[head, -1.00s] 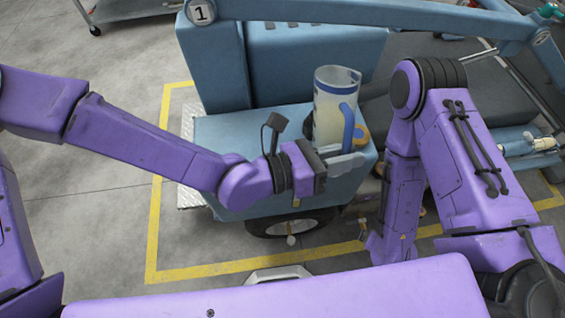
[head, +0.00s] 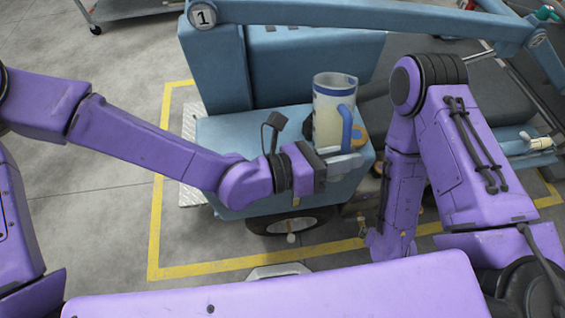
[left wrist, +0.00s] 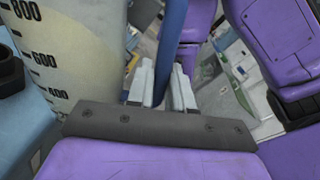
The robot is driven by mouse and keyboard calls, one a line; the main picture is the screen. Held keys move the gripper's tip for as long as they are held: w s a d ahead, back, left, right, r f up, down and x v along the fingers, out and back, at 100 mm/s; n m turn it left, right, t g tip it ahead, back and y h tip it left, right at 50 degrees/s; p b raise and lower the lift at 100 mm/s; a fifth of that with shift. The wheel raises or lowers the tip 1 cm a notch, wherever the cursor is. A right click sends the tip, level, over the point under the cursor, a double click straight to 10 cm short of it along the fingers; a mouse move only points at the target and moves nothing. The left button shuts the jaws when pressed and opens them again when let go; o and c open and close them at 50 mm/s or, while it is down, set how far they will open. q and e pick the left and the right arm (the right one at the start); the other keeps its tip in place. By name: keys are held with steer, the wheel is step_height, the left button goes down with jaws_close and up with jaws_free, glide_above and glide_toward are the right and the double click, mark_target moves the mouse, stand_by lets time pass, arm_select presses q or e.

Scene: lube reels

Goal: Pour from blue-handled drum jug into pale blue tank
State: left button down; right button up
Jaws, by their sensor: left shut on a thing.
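The drum jug (head: 327,122) is a clear, upright cylinder with a blue band, a blue handle (head: 346,128) and pale contents. My left gripper (head: 344,162) is shut on the handle. In the left wrist view the jug (left wrist: 60,55) fills the left side with its black scale marks, and the handle (left wrist: 172,45) runs between the fingers (left wrist: 162,88). The jug is over the pale blue tank (head: 235,150); whether its base touches the top is hidden. A dark round fitting shows partly behind the jug. My right gripper is not clearly visible below its arm.
An orange ring (head: 361,134) sits just right of the handle. A taller blue block (head: 310,65) stands behind the tank, and a blue beam (head: 380,14) crosses above. My right arm stands close on the right. Open floor lies left.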

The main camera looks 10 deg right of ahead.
stand_by(0.3)
arm_select(q)
steer(key=shift+r+n+p, duration=0.4)
steer(key=shift+r+p, duration=0.25)
steer(key=shift+p, duration=0.3)
steer(key=shift+f, duration=0.1)
